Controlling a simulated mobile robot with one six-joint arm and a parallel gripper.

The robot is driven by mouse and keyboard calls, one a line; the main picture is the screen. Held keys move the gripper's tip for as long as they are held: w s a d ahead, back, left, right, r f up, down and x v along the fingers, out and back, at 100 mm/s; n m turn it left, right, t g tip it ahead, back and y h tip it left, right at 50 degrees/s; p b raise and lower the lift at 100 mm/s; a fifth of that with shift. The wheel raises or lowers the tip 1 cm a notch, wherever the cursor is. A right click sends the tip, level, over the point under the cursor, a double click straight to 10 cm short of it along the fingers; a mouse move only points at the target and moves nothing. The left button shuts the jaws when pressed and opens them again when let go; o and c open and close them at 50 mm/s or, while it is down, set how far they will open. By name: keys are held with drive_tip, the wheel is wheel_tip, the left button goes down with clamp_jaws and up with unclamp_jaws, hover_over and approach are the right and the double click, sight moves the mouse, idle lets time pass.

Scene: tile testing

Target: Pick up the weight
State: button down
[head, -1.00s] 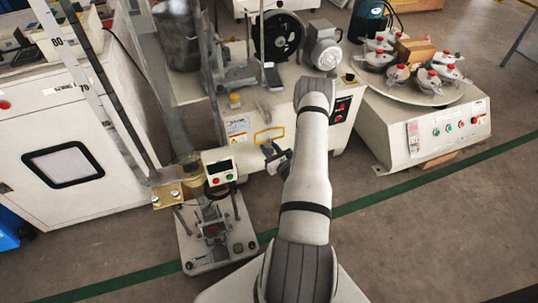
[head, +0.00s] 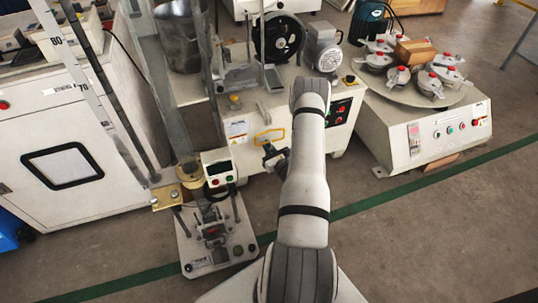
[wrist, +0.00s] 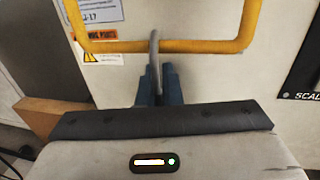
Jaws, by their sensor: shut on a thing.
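In the wrist view, my gripper (wrist: 158,85) shows as two dark blue-grey fingers pointing away from the camera, close together. They are shut on a thin grey curved piece (wrist: 154,50) that stands up from between them and crosses in front of a yellow handle. I cannot tell from its visible part whether this is the weight, and its lower end is hidden. In the head view, my gripper (head: 272,155) is a small dark shape left of my arm, in front of the cream machine. No other weight is clearly visible.
The yellow handle (head: 269,135) is on the cream machine's front (head: 245,132). A small tester (head: 215,235) with a tall scaled column stands on the floor at left. A machine with several red-knobbed holders (head: 420,130) stands at right. The floor at lower right is clear.

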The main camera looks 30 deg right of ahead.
drive_tip(key=shift+r, duration=0.15)
drive_tip(key=s+d+r+p, duration=0.1)
drive_tip(key=s+d+p, duration=0.3)
drive_tip(key=s+d, duration=0.8)
drive_tip(key=shift+s+d, duration=0.3)
drive_tip(key=shift+s, duration=0.15)
drive_tip(key=shift+s+a+r, duration=0.1)
drive_tip(key=shift+a, duration=0.05)
